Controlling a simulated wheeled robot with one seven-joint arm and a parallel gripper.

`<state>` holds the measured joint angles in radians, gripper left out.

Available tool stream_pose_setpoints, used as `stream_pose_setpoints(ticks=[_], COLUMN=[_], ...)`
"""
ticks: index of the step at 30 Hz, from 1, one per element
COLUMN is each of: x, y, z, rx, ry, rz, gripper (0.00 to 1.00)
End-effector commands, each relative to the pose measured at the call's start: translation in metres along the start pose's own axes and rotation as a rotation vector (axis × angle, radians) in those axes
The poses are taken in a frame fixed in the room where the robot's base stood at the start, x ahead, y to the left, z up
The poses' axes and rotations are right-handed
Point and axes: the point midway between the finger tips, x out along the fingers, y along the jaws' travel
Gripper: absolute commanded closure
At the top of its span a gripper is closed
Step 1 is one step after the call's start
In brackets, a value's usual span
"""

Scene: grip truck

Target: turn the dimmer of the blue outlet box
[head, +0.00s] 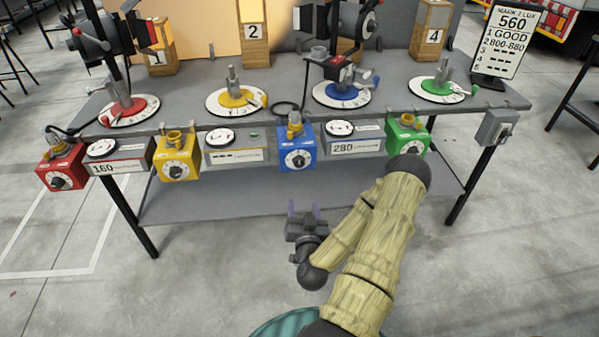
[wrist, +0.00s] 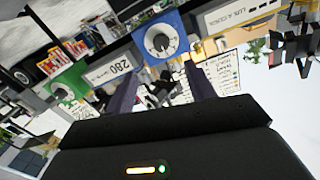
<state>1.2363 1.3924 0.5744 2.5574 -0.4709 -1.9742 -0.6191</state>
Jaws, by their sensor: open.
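The blue outlet box (head: 297,137) hangs on the front edge of the bench, with a round white dimmer dial (head: 297,160) on its front face. The wrist view looks inverted; there the blue box (wrist: 178,22) is at top centre, its dial (wrist: 160,41) facing the camera. My gripper (head: 306,206) is below and in front of the box, apart from it. In the wrist view its two purple fingers (wrist: 160,82) are spread, with the dial beyond the gap between them. Nothing is held.
Red (head: 60,168), yellow (head: 176,156) and green (head: 408,137) outlet boxes hang along the same edge. A 280 readout (head: 356,144) adjoins the blue box. A lower shelf (head: 240,205) and table legs lie beneath. A grey switch box (head: 496,128) is at the right corner. The floor in front is clear.

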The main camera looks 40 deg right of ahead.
Motion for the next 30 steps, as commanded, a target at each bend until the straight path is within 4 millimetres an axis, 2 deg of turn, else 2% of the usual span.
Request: stream_pose_setpoints(ticks=[10,19,29,30], x=[0.014,0.028,0.043,0.051], y=[-0.002,-0.002,-0.002,-0.001], z=[-0.007,-0.001,-0.007,-0.011], rx=[0.001,-0.01,0.001,0.004], ry=[0.033,0.015,0.031,0.033], rz=[0.004,-0.007,0.004,0.008], gripper=[0.45,0.45,0.45,0.45])
